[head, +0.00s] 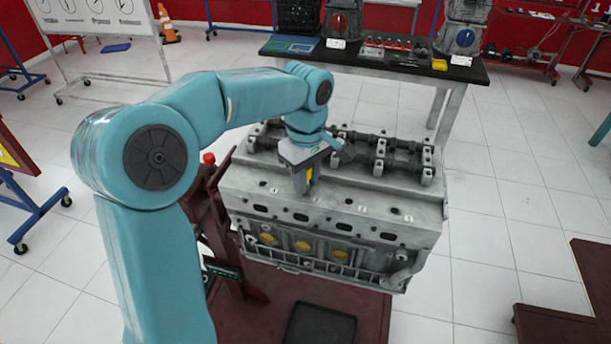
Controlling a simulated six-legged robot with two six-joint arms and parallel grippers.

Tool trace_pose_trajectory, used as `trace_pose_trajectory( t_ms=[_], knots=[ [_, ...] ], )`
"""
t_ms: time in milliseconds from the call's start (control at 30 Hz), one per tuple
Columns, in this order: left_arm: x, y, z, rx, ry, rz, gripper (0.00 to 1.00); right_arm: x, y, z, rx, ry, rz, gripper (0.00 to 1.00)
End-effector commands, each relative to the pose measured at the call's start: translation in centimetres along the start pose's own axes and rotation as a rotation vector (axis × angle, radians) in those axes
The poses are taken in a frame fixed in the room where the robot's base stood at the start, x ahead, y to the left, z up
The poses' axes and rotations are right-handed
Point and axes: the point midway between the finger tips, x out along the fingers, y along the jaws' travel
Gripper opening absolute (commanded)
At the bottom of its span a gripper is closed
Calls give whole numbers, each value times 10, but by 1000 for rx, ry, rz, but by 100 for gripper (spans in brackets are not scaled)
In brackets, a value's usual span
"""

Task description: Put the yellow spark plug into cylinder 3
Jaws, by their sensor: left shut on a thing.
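My left gripper (304,186) reaches in from the left and points down over the top of the grey engine block (245,190). It is shut on the yellow spark plug (309,172), of which only a small yellow patch shows between the fingers. The fingertips are close above the block's upper ledge; whether the plug touches it I cannot tell. Small pale marks run along this ledge, too small to read, so I cannot tell which opening is cylinder 3. The gripper hides part of the ledge. My right gripper is not in view.
The block sits on a dark red stand (260,310) with a black tray (320,325) at its front. Dark shafts (400,155) run along the block's top behind the gripper. A dark table (455,70) with equipment stands behind.

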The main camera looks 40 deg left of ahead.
Motion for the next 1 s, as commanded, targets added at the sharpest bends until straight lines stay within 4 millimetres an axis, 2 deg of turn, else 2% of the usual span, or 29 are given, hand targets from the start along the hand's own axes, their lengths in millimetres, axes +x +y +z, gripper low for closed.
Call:
trace_pose_trajectory(
  t_ms=[933, 967, 1000],
  knots=[
    [5, 0, 0, 0, 1, 3, 0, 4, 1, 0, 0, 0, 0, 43],
    [5, 0, 0, 0, 1, 3, 35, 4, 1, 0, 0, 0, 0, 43],
    [5, 0, 0, 0, 1, 3, 48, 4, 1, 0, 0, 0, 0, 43]
  ],
)
